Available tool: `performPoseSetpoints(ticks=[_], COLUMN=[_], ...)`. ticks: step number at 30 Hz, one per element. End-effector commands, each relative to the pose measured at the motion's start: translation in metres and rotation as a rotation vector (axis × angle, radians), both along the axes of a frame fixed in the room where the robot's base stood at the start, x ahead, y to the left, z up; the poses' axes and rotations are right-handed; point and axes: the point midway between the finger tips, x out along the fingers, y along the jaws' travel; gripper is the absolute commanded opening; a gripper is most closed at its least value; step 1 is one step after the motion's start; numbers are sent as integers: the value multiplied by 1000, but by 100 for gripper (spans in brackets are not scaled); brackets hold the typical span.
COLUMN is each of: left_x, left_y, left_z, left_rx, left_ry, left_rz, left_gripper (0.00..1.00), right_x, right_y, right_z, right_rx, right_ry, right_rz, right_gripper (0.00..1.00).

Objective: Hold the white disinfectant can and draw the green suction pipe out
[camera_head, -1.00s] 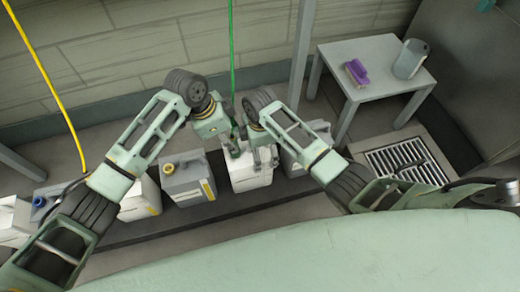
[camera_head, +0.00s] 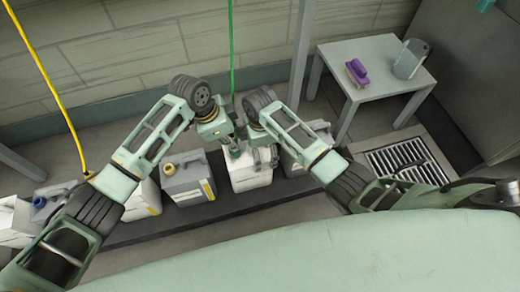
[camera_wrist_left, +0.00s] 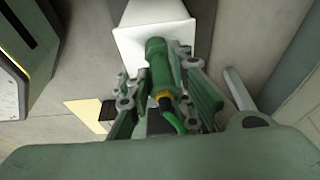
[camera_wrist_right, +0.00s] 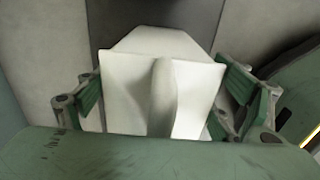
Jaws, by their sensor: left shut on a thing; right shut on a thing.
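The white disinfectant can (camera_head: 250,180) stands upright in the row of containers on the floor. My right gripper (camera_head: 264,153) is shut on it; in the right wrist view its fingers lie along both sides of the can (camera_wrist_right: 122,92), around the raised handle. The green suction pipe (camera_wrist_left: 157,62) is upright over the can's top, with an orange ring and bright green hose at its near end. My left gripper (camera_wrist_left: 160,88) is shut on the pipe, fingers on either side. The pipe's lower end is hidden, so I cannot tell how deep it sits.
Grey jugs and white cans stand close on both sides, including a grey jug (camera_head: 187,180) to the left. The green hose (camera_head: 232,50) and a yellow hose (camera_head: 50,85) hang from above. A grey table (camera_head: 375,72) with a purple brush (camera_head: 356,72) stands right, near a floor grate (camera_head: 405,162).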

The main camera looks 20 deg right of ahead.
Motion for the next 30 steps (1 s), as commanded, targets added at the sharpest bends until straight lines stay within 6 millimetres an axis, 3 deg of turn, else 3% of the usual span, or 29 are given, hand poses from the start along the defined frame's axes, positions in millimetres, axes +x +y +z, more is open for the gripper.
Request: performPoseSetpoints(ticks=[8,9,16,26,30], left_x=[0,0,0,0,1], left_y=[0,0,0,0,5], left_z=[0,0,0,1,15], left_rx=[1,1,1,0,-1], left_ry=[0,-1,0,-1,-4], left_rz=[-4,-5,-3,-2,-2], left_gripper=[0,19,39,40,40], right_x=[0,0,0,0,0], right_y=[0,0,0,-1,-1], right_z=[0,0,0,0,0], right_rx=[1,0,0,-1,-2], right_ry=[0,1,1,1,2], right_rz=[1,1,0,0,0], right_gripper=[50,50,50,50,50])
